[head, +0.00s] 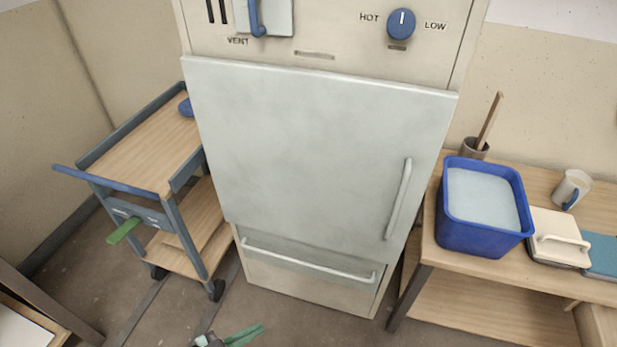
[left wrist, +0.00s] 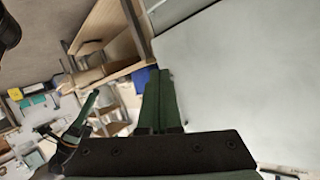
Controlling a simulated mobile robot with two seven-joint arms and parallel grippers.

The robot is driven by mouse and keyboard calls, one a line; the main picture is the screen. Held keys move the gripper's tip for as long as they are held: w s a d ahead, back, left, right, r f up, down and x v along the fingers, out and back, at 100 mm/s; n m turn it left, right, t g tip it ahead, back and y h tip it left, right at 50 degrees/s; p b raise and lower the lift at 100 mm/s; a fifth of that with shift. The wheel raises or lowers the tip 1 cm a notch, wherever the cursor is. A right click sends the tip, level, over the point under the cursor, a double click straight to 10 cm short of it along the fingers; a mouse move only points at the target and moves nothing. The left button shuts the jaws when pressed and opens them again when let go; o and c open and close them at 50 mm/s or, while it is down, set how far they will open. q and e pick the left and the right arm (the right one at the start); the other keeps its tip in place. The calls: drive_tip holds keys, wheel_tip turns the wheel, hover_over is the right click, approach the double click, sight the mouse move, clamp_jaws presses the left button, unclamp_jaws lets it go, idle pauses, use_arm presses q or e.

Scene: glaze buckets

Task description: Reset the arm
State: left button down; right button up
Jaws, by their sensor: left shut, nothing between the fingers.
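My left gripper (head: 245,336) shows at the bottom edge of the head view, low over the floor in front of the pale cabinet (head: 320,140). Its green fingers (left wrist: 161,100) lie together in the left wrist view, shut and empty. The rest of the left arm is mostly out of the frame. A green finger-like part with a dark body (left wrist: 82,118) in the left wrist view looks like my right gripper, but its jaws cannot be made out. The head view does not show the right gripper.
The cabinet's door and lower drawer (head: 310,262) look closed. A wooden cart (head: 140,150) stands at the left. At the right, a table (head: 440,262) carries a blue bucket (head: 470,238) with pale contents, a mug (head: 572,188) and a lidded box (head: 556,238).

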use_arm(q)
drive_tip(key=s+a+n+y, duration=0.3)
drive_tip(key=s+a+y, duration=0.15)
drive_tip(key=a, duration=0.35)
drive_tip(key=s+a+n+y, duration=0.3)
drive_tip(key=a+y, duration=0.2)
drive_tip(key=a, duration=0.2)
drive_tip(key=d+r+n+h+p, duration=0.1)
drive_tip(key=d+n, duration=0.4)
drive_tip(key=d, duration=0.5)
drive_tip(key=shift+w+d+r+t+p, duration=0.2)
drive_tip(key=shift+d+r+t+p, duration=0.2)
drive_tip(key=shift+r+p, duration=0.4)
